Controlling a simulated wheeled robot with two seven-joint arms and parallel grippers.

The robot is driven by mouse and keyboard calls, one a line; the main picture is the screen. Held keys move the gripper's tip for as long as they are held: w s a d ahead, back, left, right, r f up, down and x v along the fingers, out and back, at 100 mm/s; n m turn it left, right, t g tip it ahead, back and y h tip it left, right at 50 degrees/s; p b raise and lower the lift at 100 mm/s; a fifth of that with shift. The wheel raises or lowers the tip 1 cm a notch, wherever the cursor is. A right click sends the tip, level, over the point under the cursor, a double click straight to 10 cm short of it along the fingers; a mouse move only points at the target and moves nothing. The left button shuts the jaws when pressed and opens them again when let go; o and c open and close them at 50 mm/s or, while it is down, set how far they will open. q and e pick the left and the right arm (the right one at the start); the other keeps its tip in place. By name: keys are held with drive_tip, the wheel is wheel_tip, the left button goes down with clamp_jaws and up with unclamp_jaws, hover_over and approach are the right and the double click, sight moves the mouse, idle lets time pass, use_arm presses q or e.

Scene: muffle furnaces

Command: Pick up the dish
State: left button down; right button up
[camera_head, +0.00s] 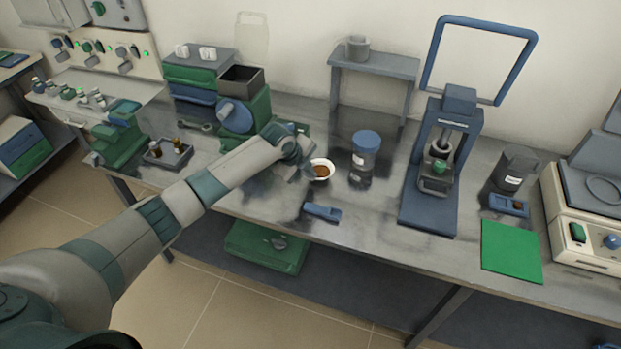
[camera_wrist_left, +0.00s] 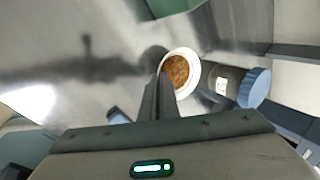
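The dish (camera_head: 321,169) is a small white round bowl with brown-orange contents, at the middle of the metal bench. It also shows in the left wrist view (camera_wrist_left: 180,72). My left gripper (camera_head: 306,168) is at the dish's left rim. In the left wrist view its fingers (camera_wrist_left: 160,88) are close together and meet at the rim, so it looks shut on the dish's edge. The dish looks level; whether it touches the bench is hard to tell. My right gripper is not in view.
A blue-lidded jar (camera_head: 364,155) stands just right of the dish. A blue object (camera_head: 322,212) lies in front of it. A blue press-like device (camera_head: 440,165) and a green mat (camera_head: 510,250) are farther right. Green equipment (camera_head: 243,115) stands behind my left arm.

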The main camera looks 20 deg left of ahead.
use_arm(q)
drive_tip(key=shift+s+d+r+b, duration=0.1)
drive_tip(key=shift+d+r+b, duration=0.2)
drive_tip(key=shift+r, duration=0.35)
drive_tip(key=shift+s+d+r+b, duration=0.15)
drive_tip(key=shift+r+b, duration=0.1)
drive_tip(key=shift+r, duration=0.35)
drive_tip(key=s+d+r+b, duration=0.3)
drive_tip(key=d+r, duration=0.3)
drive_tip(key=d, duration=0.3)
drive_tip(key=shift+s+d+r, duration=0.3)
drive_tip(key=shift+s+r, duration=0.05)
drive_tip(key=shift+s, duration=0.5)
